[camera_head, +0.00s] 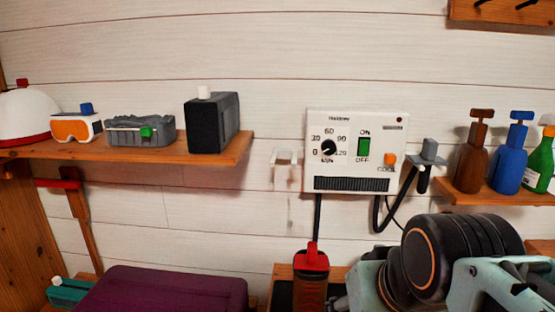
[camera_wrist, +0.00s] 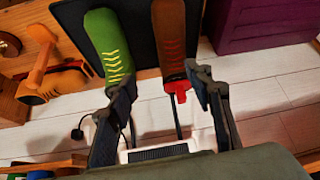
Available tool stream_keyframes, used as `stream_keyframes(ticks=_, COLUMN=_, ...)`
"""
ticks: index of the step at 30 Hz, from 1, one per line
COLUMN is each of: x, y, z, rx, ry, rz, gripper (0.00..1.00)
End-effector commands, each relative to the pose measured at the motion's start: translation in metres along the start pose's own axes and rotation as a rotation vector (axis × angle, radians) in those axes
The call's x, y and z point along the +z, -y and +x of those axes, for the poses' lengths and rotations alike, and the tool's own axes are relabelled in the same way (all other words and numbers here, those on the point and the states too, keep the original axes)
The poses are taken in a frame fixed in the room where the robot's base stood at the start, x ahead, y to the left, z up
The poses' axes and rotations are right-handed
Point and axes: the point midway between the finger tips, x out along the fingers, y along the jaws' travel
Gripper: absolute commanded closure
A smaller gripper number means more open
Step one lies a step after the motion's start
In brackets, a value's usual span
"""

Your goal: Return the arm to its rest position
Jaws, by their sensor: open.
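My gripper (camera_wrist: 160,80) shows in the wrist view with its two dark fingers spread apart. Nothing is held between them. Beyond the fingers are a green item with yellow chevrons (camera_wrist: 108,48) and a brown item with red chevrons and a red end (camera_wrist: 170,40), both over a dark panel. I cannot tell the exact distance to them. In the head view, my arm (camera_head: 440,260) fills the lower right, with black and pale green links, and the fingers cannot be made out there. The brown item with its red top (camera_head: 311,280) stands just left of the arm.
A white control box (camera_head: 355,150) with a dial and hose hangs on the wall. A left shelf (camera_head: 170,150) holds goggles, a helmet and boxes. A right shelf (camera_head: 500,193) holds several bottles. A purple chest (camera_head: 165,290) stands lower left. Open air lies above the arm.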

Motion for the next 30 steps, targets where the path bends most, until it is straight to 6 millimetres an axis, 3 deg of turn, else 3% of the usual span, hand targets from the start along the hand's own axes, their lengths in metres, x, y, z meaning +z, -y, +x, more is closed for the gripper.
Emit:
stream_keyframes(ticks=1, x=0.033, y=-0.009, z=0.000, rx=0.040, ry=0.072, rz=0.030, gripper=0.53)
stream_keyframes(ticks=2, x=0.031, y=-0.009, z=-0.011, rx=0.046, ry=0.086, rz=0.037, gripper=0.53)
stream_keyframes(ticks=3, x=0.018, y=-0.007, z=-0.024, rx=0.039, ry=0.079, rz=0.032, gripper=0.53)
stream_keyframes(ticks=21, x=-0.065, y=-0.004, z=-0.151, rx=0.033, ry=0.077, rz=0.027, gripper=0.53)
stream_keyframes(ticks=30, x=-0.086, y=-0.004, z=-0.183, rx=0.033, ry=0.077, rz=0.027, gripper=0.53)
